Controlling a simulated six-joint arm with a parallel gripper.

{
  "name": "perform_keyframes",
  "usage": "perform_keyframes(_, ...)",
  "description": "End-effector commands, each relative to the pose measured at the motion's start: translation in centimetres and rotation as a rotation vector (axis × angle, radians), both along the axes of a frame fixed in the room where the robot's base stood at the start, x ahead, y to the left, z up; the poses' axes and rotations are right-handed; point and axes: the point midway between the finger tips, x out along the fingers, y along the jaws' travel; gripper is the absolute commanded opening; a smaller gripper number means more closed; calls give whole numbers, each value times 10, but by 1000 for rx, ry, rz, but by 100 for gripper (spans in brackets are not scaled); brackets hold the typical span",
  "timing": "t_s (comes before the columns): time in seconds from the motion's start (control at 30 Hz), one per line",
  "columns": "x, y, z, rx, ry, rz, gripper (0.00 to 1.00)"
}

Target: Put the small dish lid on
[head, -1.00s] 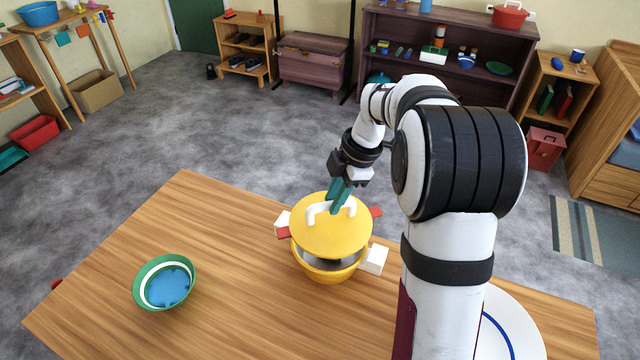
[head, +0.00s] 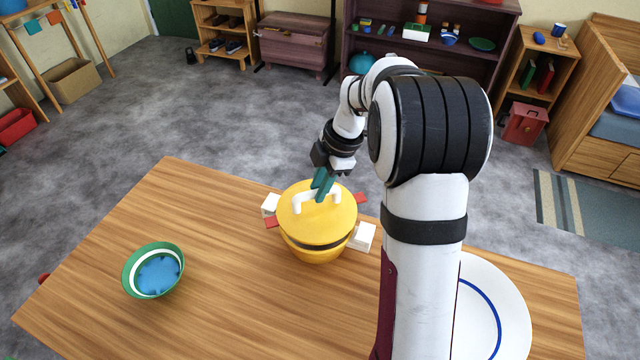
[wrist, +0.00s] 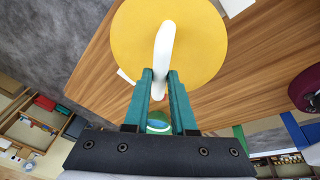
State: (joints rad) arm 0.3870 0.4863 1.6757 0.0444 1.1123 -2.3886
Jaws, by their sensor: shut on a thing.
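The yellow round lid (head: 316,222) with a white arched handle (head: 302,202) is over the yellow dish (head: 318,257) near the table's far edge. A dark gap shows between lid and dish at the front, so the lid looks slightly raised or tilted there; I cannot tell whether it touches at the back. My gripper (head: 322,186) has teal fingers shut on the handle from above. The wrist view shows the lid (wrist: 195,60) and its handle (wrist: 163,40) between the fingers (wrist: 160,77); the lid hides the dish there.
Red tabs (head: 361,198) and white blocks (head: 363,236) stick out on both sides of the dish. A green bowl (head: 153,270) with blue inside stands at left on the wooden table (head: 215,225). A white plate with a blue ring (head: 505,310) lies right of my arm.

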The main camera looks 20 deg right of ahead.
Motion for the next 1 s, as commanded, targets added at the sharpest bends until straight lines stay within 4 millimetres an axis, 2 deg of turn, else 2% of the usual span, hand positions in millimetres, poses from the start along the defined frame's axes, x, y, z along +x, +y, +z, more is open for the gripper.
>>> perform_keyframes(0.5,0,0,-4,-1,-1,1,0)
perform_keyframes(0.83,0,0,-19,0,0,0,0)
perform_keyframes(1.0,0,0,-21,0,-1,1,0)
